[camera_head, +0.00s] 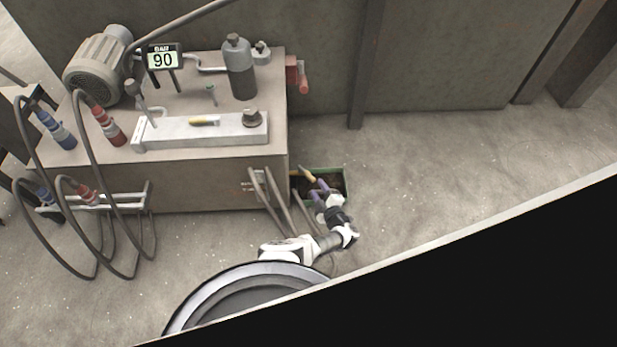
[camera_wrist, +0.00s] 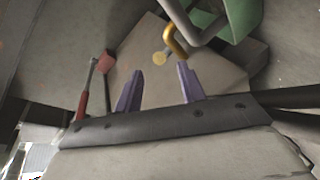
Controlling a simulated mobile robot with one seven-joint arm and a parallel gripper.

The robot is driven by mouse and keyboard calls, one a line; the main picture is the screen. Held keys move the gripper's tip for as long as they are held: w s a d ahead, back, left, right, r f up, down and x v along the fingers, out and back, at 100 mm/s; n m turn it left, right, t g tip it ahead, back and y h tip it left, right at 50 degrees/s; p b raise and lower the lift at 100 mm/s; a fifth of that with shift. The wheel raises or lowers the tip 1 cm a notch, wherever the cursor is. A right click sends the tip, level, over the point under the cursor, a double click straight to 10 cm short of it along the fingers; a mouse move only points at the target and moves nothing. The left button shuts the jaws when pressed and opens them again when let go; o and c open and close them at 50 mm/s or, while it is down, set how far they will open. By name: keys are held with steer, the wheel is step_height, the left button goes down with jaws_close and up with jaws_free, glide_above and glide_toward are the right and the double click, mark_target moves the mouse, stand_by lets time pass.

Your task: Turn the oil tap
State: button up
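The oil tap shows as a yellow handle (camera_head: 307,174) low at the right side of the grey machine, by a green tray in the head view. In the wrist view the yellow bent handle (camera_wrist: 176,43) is at top centre, with a pale round end beside it and a grey pipe above it. My gripper (camera_head: 318,187) has purple fingers and is just below and right of the handle in the head view. In the wrist view my gripper (camera_wrist: 159,79) is open and empty. Its fingertips point towards the handle and look apart from it.
The green tray (camera_head: 344,171) stands on the floor beside the machine (camera_head: 200,180); its green edge also shows in the wrist view (camera_wrist: 243,18). A red-handled part (camera_head: 301,79) sticks out from the machine's upper right side. Hoses (camera_head: 85,180) hang at left. Floor to the right is clear.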

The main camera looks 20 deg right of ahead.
steer(key=b+x, duration=0.4)
steer(key=x, duration=0.4)
steer(key=shift+s+f, duration=0.1)
steer(key=shift+f, duration=0.1)
steer(key=shift+w+b, duration=0.45)
steer(key=shift+w, duration=0.15)
steer(key=shift+c, duration=0.3)
jaws_close()
